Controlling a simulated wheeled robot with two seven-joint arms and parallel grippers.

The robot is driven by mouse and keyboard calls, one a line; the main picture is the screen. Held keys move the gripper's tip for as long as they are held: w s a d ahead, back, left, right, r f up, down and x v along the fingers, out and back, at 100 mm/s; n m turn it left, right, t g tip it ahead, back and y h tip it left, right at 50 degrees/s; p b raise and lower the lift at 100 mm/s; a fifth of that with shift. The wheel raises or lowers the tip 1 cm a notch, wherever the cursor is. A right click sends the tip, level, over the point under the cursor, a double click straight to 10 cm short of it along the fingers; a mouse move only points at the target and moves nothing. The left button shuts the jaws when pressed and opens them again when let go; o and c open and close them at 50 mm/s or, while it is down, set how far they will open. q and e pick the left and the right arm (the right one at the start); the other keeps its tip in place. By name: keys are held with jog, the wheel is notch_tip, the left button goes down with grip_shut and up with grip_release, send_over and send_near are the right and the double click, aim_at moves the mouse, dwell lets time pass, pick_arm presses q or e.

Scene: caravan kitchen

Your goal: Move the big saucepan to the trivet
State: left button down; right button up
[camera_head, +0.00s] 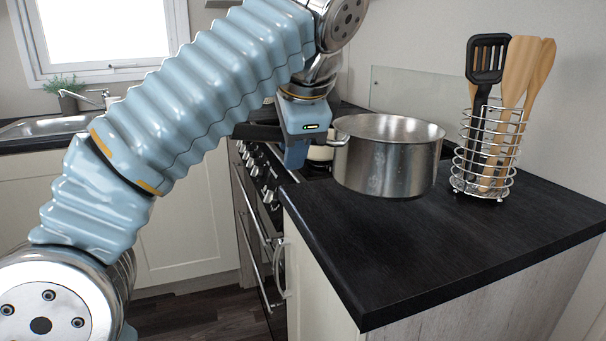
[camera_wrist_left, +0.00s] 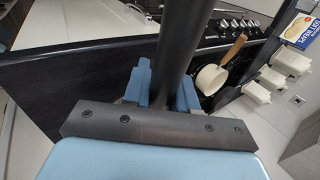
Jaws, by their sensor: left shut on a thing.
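The big saucepan (camera_head: 388,165) is a shiny steel pot at the middle right of the head view, upright over the black worktop beside the cooker. I cannot tell whether its base touches the worktop. My left gripper (camera_head: 297,150) is at its left side, shut on its long dark handle (camera_head: 258,131). In the left wrist view the handle (camera_wrist_left: 178,45) runs between the blue fingers of my left gripper (camera_wrist_left: 164,92). I cannot make out the trivet in either view; it may be hidden. My right gripper is not in view.
A wire holder (camera_head: 487,160) with wooden and black utensils stands right of the saucepan. The worktop (camera_head: 440,240) in front is clear. The cooker (camera_head: 265,185) is behind left. A small cream pan (camera_wrist_left: 212,78) with a wooden handle shows in the left wrist view.

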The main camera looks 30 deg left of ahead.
pick_arm(q)
jog(key=f, duration=0.3)
jog(key=w+d+f+b, duration=0.1)
jog(key=shift+f, duration=0.4)
jog(key=c, duration=0.9)
grip_release()
jog(key=p+v, duration=0.1)
jog(key=v, duration=1.1)
